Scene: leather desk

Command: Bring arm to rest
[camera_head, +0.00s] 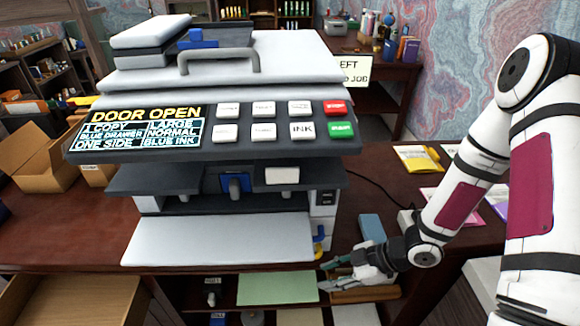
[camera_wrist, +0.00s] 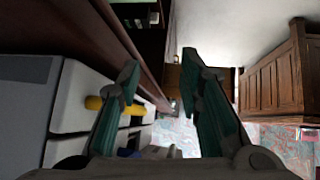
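My arm reaches down from the right side of the head view. My gripper (camera_head: 326,276) is beside the lower right front of the printer (camera_head: 215,135), near the desk's front edge. In the wrist view its two green fingers (camera_wrist: 158,78) stand well apart with nothing between them, so it is open and empty. The printer's display reads "DOOR OPEN". A small yellow and blue part (camera_head: 319,236) sits at the printer's lower right side, just above my gripper. A yellow part (camera_wrist: 95,103) also shows behind the left finger in the wrist view.
The printer stands on a dark red desk (camera_head: 60,235). A blue block (camera_head: 372,228) lies near my wrist. An open wooden drawer (camera_head: 75,300) juts out at lower left. Shelves with paper (camera_head: 278,288) are under the desk. Cardboard boxes (camera_head: 45,160) stand at left.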

